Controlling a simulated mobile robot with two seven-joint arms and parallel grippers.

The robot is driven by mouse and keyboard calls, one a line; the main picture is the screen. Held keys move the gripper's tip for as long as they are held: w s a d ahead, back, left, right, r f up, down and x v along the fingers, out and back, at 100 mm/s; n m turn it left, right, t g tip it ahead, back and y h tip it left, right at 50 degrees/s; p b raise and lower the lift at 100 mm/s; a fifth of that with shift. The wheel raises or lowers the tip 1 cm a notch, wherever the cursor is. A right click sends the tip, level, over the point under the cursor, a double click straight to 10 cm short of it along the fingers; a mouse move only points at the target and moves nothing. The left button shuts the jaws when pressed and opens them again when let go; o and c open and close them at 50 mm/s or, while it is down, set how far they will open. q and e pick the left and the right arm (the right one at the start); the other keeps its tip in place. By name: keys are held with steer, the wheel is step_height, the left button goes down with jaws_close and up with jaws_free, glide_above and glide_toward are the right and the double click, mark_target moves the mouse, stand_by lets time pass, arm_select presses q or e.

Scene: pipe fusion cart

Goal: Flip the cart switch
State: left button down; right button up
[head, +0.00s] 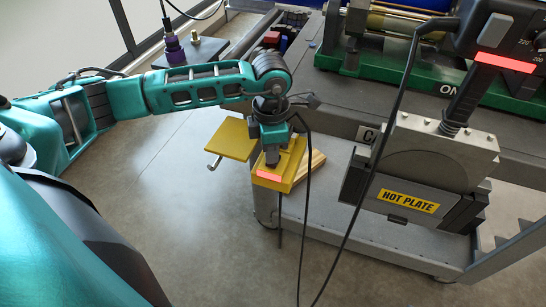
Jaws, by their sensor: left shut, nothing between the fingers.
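The cart switch (287,180) is a yellow box on the near left corner of the cart, with a glowing red strip on its front. A yellow flap (230,138) stands out to its left. My left gripper (272,160) points down at the top of the box. It is shut and holds nothing. Its fingertips are at or just above the box, and I cannot tell whether they touch. The gripper hides part of the switch top. My right gripper is not in view.
The grey cart (400,130) fills the right side. The hot plate unit (405,195) hangs at its front, with a red-lit handle (505,62) above. A black cable (385,140) hangs in front of the cart. The green fusion machine (440,85) stands behind. Floor at left is open.

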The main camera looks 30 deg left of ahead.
arm_select(q)
steer(key=shift+f+b, duration=0.4)
steer(key=shift+f, duration=0.1)
steer(key=shift+r, duration=0.15)
steer(key=shift+r+p, duration=2.45)
steer(key=shift+r, duration=1)
